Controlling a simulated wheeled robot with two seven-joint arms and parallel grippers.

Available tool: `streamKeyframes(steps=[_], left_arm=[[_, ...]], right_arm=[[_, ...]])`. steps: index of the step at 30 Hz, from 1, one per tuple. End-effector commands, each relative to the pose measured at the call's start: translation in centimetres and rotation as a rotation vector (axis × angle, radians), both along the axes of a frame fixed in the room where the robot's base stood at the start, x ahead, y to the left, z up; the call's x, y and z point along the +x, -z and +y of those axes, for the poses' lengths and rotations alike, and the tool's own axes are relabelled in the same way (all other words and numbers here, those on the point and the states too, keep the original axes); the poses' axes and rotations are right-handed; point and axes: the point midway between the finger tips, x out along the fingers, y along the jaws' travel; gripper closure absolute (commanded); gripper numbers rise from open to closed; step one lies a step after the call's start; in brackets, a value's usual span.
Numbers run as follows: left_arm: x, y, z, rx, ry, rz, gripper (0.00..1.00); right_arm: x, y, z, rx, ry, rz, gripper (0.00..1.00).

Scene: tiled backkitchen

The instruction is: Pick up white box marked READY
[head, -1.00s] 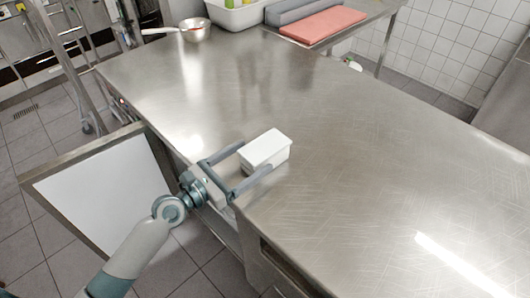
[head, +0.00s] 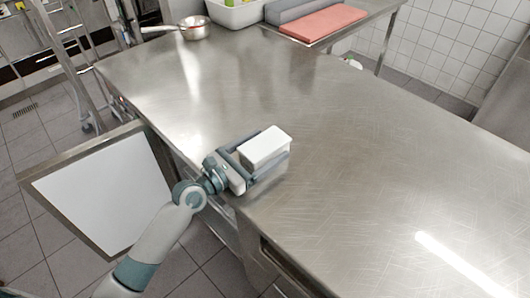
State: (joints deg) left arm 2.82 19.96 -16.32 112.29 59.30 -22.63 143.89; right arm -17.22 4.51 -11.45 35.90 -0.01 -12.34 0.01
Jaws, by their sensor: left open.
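A white box (head: 265,146) sits on the steel counter (head: 350,170), near its front left edge. No marking can be read on it from this view. My left gripper (head: 266,158) is open, with one finger along the far left side of the box and the other along its near right side. The box stands between the fingers, and whether they touch it cannot be told. The lower part of the box is partly hidden by the near finger. My right gripper is not in view.
A metal pan (head: 194,29) stands at the counter's far end, beside a white bin (head: 236,12). Red and grey boards (head: 322,24) lie at the back. A white panel door (head: 103,190) stands open below the counter at the left. The counter's middle and right are clear.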

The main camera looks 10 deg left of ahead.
Motion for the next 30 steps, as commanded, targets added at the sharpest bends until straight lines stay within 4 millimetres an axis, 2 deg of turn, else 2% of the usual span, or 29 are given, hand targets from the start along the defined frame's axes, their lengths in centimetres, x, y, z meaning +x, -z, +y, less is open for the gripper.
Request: streamKeyframes(steps=[13,14,21,30], left_arm=[[0.03,0.00,-0.06,0.000,0.001,0.001,0.20],[0.03,0.00,-0.06,0.000,0.001,0.001,0.23],[0.02,0.00,-0.05,-0.001,0.001,0.001,0.79],[0.05,-0.35,-0.06,-0.002,0.000,-0.002,0.79]], right_arm=[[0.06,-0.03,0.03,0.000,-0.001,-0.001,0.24],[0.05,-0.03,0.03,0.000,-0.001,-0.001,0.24],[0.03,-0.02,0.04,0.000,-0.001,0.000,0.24],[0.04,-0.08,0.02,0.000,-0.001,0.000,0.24]])
